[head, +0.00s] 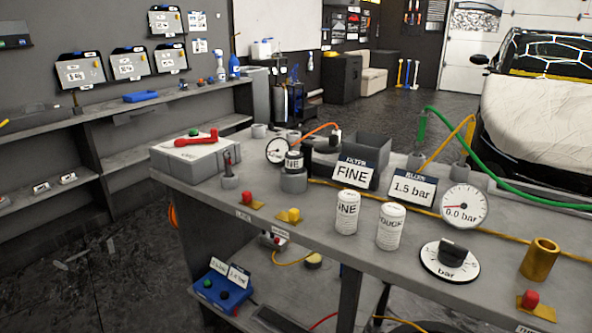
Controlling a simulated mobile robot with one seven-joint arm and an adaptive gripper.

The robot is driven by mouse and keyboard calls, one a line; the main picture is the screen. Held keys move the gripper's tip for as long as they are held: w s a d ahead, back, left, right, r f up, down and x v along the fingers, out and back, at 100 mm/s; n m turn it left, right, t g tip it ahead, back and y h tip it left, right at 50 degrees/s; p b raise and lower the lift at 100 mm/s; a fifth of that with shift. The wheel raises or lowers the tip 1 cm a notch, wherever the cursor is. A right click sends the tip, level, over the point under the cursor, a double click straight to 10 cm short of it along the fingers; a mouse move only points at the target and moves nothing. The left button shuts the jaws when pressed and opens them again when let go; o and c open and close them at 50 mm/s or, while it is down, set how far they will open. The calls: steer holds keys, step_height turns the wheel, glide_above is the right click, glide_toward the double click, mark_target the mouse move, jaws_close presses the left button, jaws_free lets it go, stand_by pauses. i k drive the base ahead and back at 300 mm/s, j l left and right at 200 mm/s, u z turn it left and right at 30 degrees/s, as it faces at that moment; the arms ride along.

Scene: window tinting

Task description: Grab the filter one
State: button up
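Two white cylindrical cans stand upright side by side on the grey workbench. The left can (347,213) shows the letters "NE" and the right can (390,227) shows what reads as "OUGH"; the rest of each word is turned out of sight. A third can (294,162), also showing "NE", sits on a grey round base (293,182) further back, below a gauge. A sign (353,172) reading "FILTER" and "FINE" stands behind the two front cans. My gripper is not in this view.
A "1.5 bar" sign (411,188), a gauge reading 0.0 bar (463,206), a black dial (452,255) and a brass cylinder (540,259) stand right of the cans. A grey box with a red handle (196,141) is at the left. Hoses cross the bench behind.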

mark_target(294, 158)
steer(key=i+j+z, duration=0.1)
steer(key=i+j, duration=0.8)
steer(key=j, duration=0.15)
